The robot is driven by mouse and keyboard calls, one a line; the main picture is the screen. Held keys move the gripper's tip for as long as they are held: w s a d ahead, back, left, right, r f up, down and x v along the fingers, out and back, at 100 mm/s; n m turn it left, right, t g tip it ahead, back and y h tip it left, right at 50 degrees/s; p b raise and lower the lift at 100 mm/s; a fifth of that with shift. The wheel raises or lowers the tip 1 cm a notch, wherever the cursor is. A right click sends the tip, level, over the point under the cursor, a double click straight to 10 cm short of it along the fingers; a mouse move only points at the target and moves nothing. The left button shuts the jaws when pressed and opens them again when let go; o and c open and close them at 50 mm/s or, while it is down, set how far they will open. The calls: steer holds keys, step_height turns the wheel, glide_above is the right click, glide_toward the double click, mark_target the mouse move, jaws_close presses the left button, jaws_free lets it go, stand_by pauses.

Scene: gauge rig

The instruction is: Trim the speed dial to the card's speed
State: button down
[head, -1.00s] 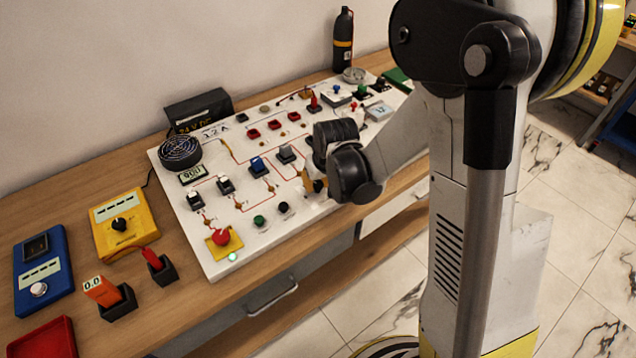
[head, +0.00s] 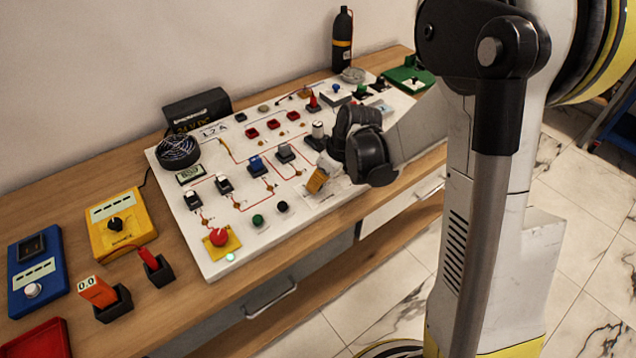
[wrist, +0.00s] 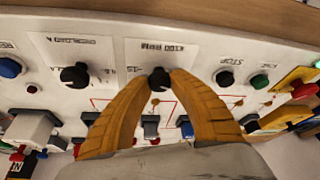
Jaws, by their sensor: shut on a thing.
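My gripper (wrist: 158,78) shows its two ribbed orange fingers in the wrist view, closed around a small black knob (wrist: 159,76), the speed dial, on the white panel. In the head view my gripper (head: 317,181) is at the panel's front right part and hides the dial.
Another black knob (wrist: 75,76) sits beside the dial in the wrist view. Several switches stand close by on the white panel (head: 290,215). A red emergency button (head: 218,236) is at its front left. A yellow meter (head: 122,222) and blue box (head: 36,268) stand left on the bench.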

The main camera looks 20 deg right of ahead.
steer(key=shift+n, duration=0.5)
steer(key=c, duration=1.1)
jaws_free()
steer(key=shift+o, duration=0.2)
steer(key=v, duration=1.2)
steer(key=shift+w, duration=0.15)
